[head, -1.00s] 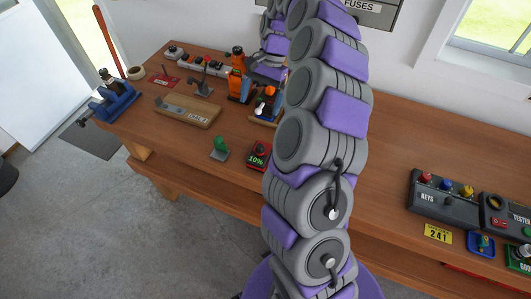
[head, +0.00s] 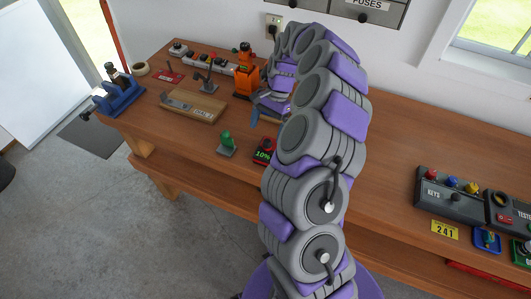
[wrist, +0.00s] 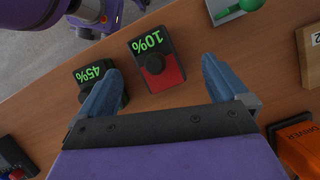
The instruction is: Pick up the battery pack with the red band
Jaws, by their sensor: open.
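The battery pack with the red band (wrist: 169,76) is dark, with a green "10%" display and a round black knob. It sits on the bench, ahead of and between my fingertips in the wrist view. In the head view the pack (head: 263,153) is partly covered by my arm. My gripper (wrist: 160,80) is open and empty, its two blue fingers spread. The left finger overlaps a second dark pack reading "45%" (wrist: 92,73); I cannot tell whether they touch. In the head view my gripper (head: 264,111) is above the bench, behind the red-banded pack.
A green-handled lever (head: 226,145) stands left of the pack. A keys box (head: 448,190) sits at right. The bench between my arm and that box is clear.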

